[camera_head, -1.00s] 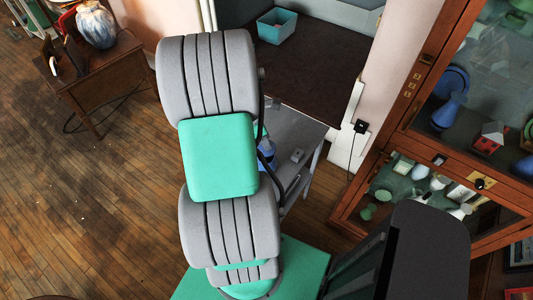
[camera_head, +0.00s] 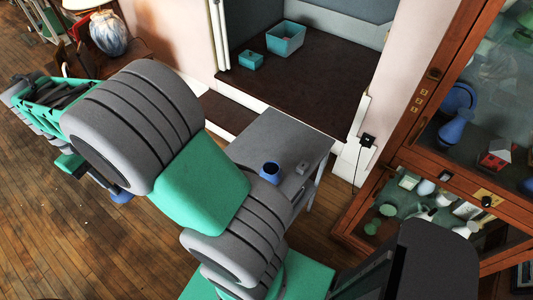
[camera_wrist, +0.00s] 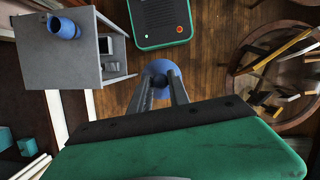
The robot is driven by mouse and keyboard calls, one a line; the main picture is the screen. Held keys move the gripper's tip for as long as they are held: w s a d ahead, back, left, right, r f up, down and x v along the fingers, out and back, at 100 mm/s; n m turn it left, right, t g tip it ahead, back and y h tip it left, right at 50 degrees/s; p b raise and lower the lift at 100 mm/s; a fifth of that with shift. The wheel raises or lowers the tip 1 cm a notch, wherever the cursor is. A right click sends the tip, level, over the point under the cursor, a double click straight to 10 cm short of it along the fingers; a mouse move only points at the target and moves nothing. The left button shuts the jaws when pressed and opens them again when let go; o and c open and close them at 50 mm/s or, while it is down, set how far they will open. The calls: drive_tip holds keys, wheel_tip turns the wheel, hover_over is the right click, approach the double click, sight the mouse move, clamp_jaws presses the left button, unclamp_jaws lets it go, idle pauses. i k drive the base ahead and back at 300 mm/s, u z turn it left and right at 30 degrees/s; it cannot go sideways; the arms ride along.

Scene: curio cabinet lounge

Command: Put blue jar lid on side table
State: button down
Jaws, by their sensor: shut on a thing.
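The blue jar lid (camera_wrist: 160,70) is between my gripper's fingers (camera_wrist: 160,88) in the wrist view, and my gripper is shut on it. The fingers and gripper body hide part of it. In the head view a small blue piece (camera_head: 122,197) shows below my arm, apart from any table; my fingers are hidden there. The grey side table (camera_head: 262,130) stands right of my arm, with a blue jar (camera_head: 270,171) on its top. In the wrist view the table (camera_wrist: 55,75) is left of my gripper, and the open-topped jar (camera_wrist: 64,28) stands near its far edge.
Teal boxes (camera_head: 286,38) sit in the dark alcove behind. A glass curio cabinet (camera_head: 415,130) stands at right. A round wooden table (camera_wrist: 275,65) is right in the wrist view. Wood floor lies between.

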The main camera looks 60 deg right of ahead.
sight(235, 162)
drive_tip(key=z, duration=0.05)
drive_tip(key=k, duration=0.45)
drive_tip(key=u, duration=0.5)
drive_tip(key=i, duration=0.9)
drive_tip(key=z, duration=0.7)
drive_tip(key=i, duration=1)
drive_tip(key=z, duration=0.95)
